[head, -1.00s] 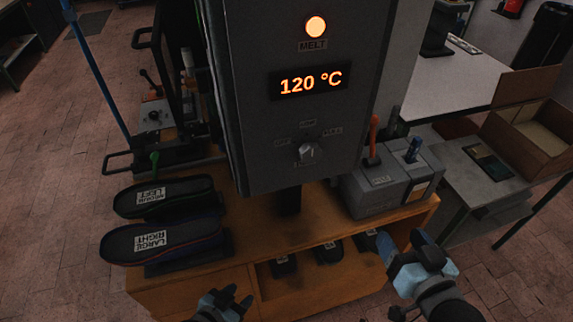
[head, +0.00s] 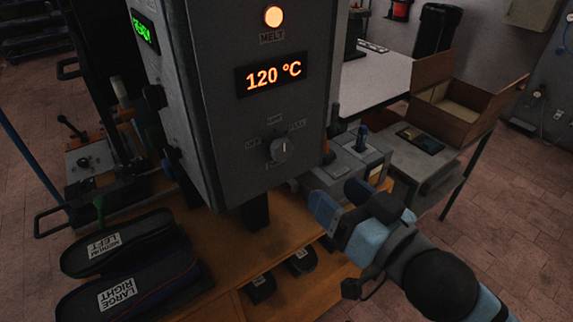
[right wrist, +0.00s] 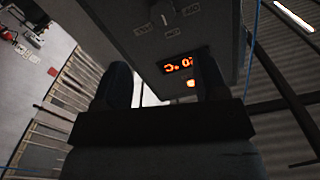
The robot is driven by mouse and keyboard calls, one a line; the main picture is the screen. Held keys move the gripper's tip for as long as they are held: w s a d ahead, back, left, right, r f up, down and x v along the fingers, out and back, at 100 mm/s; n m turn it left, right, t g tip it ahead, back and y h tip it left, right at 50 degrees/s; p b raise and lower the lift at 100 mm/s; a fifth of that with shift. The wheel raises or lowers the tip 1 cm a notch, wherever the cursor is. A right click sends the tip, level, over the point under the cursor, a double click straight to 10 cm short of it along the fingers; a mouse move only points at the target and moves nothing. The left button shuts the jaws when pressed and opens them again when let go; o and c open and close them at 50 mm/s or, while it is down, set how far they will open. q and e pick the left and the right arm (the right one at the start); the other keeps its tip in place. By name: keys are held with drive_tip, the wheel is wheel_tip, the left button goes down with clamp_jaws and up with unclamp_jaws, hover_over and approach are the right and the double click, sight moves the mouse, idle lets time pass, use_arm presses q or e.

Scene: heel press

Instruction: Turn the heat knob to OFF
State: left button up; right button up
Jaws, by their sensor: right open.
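The heat knob (head: 281,149) is a round grey dial on the front of a grey control box (head: 215,165), with small position labels around it. Above it a display (head: 270,75) reads 120 °C and an orange MELT lamp (head: 274,16) is lit. My right gripper (head: 340,200) is open and empty, below and to the right of the knob, apart from it. In the right wrist view the box hangs upside down beyond the two open fingers (right wrist: 160,90), with the knob (right wrist: 165,18) near the top edge. My left gripper is not in view.
Two dark soles labelled MEDIUM LEFT (head: 115,243) and LARGE RIGHT (head: 135,285) sit at the lower left. A grey holder (head: 345,170) with coloured handles stands just behind my right gripper. A wooden bench (head: 225,240) lies below the box.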

sight(284, 152)
drive_tip(key=x, duration=1.1)
drive_tip(key=shift+w+a+b, duration=0.15)
drive_tip(key=shift+a+b, duration=0.15)
drive_tip(key=shift+b, duration=0.1)
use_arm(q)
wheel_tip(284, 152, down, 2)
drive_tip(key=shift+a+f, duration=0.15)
use_arm(e)
drive_tip(key=shift+w+a, duration=0.25)
drive_tip(key=shift+w, duration=0.05)
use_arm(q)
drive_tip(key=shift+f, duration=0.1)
use_arm(e)
drive_tip(key=c, duration=0.9)
